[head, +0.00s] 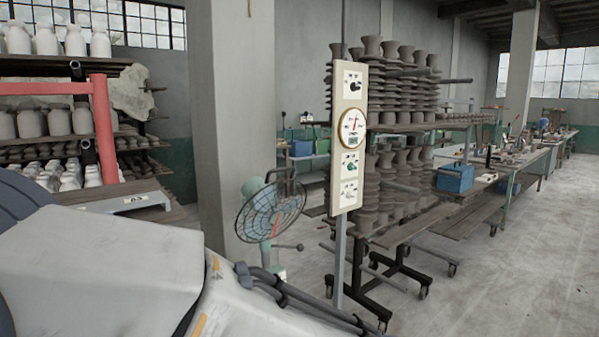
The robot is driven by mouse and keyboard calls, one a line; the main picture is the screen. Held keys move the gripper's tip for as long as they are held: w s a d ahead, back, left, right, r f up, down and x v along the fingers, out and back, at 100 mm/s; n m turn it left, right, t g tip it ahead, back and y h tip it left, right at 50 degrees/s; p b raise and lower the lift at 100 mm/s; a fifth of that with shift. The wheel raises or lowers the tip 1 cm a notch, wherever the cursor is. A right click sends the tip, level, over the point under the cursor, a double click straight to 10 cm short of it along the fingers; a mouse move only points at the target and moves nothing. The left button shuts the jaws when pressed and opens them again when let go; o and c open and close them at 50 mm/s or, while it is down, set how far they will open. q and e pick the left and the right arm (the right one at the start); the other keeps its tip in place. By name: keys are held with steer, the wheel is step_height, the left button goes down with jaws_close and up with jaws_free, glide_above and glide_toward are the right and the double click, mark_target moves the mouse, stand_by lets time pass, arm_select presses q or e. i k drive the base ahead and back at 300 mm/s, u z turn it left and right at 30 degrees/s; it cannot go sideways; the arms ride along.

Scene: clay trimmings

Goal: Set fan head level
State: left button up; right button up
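A fan with a round wire cage (262,222) and a teal motor housing (252,187) stands in front of the grey pillar. Its head looks tilted rather than level, with the cage's outline slanting. A dark loop-shaped part (284,178) shows at the top of the cage; I cannot tell what it belongs to. A short lever with a dark knob (299,247) sticks out to the right below the cage. The fan's lower stand is partly hidden by large pale parts and dark cables in the foreground. Neither of my grippers can be made out.
A post with a cream control panel (348,190) and round gauge (352,129) stands right of the fan. Behind it are wheeled racks of stacked clay pots (385,165). Shelves of jars (45,124) fill the left. The floor at right (500,300) is clear.

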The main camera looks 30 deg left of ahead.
mark_target(261, 197)
steer(key=u, duration=0.5)
steer(key=i, duration=0.9)
steer(key=u, duration=0.7)
